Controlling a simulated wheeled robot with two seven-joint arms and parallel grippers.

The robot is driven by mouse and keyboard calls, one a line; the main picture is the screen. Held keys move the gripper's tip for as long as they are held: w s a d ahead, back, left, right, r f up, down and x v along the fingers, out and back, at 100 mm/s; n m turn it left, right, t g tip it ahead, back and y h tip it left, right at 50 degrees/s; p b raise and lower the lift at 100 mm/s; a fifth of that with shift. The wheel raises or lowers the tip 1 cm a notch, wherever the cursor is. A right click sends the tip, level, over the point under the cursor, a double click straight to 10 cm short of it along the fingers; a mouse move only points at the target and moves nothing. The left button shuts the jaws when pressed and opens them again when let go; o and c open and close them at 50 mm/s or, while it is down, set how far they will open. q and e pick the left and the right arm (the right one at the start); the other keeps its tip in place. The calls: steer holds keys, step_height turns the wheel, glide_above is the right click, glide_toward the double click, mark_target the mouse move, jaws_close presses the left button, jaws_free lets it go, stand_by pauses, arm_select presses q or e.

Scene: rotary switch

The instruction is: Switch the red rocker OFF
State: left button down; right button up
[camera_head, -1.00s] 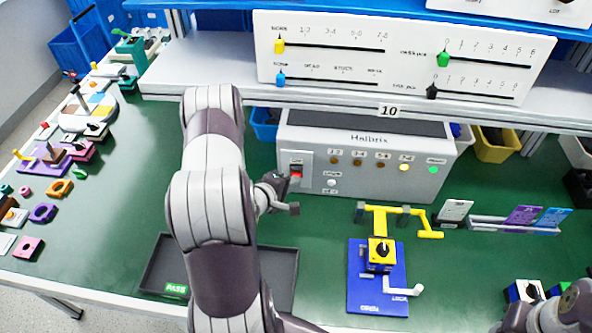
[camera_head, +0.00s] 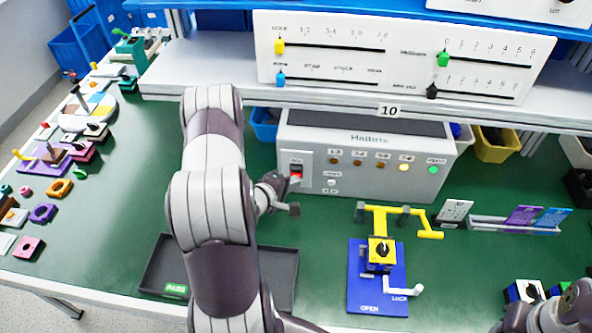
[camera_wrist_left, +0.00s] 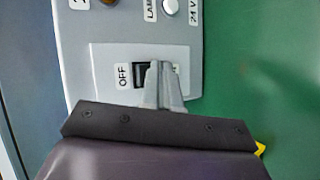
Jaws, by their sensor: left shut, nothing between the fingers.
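The red rocker (camera_head: 296,177) is on a pale plate at the left end of the grey box's front. In the head view I see a dark upper part and a red lower part. In the left wrist view, its dark part (camera_wrist_left: 140,76) shows beside the OFF label, and the fingers cover the rest. My left gripper (camera_head: 292,182) is shut and empty, its tips right at the rocker in the left wrist view (camera_wrist_left: 159,68). I cannot tell whether they touch it. Part of my right arm shows at the lower right corner; its gripper is not visible.
The grey box (camera_head: 370,165) carries a row of round lamps and a small white button (camera_head: 331,183) near the rocker. A shelf (camera_head: 210,75) overhangs it. A yellow-handled blue fixture (camera_head: 365,290) stands front right, and a dark tray (camera_head: 283,270) lies behind my left arm.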

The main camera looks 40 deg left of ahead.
arm_select(q)
steer(key=shift+w, duration=0.15)
stand_by(0.4)
steer(key=shift+w+a, duration=0.2)
steer(key=shift+w, duration=0.05)
steer(key=shift+w+a+r, duration=0.1)
steer(key=shift+w+a, duration=0.05)
steer(key=shift+w, duration=0.15)
stand_by(0.8)
steer(key=shift+p, duration=0.3)
steer(key=shift+s+d, duration=0.4)
steer(key=shift+s, duration=0.3)
steer(key=shift+s+d+f+p, duration=0.15)
steer(key=shift+s+d, duration=0.25)
steer(key=shift+s, duration=0.35)
steer(key=shift+s+d+f+p, duration=0.1)
steer(key=shift+s+d+p, duration=0.1)
steer(key=shift+s+d, duration=0.35)
steer(key=shift+s+d+f+p, duration=0.15)
steer(key=shift+s+d, duration=0.1)
steer(key=shift+s, duration=0.65)
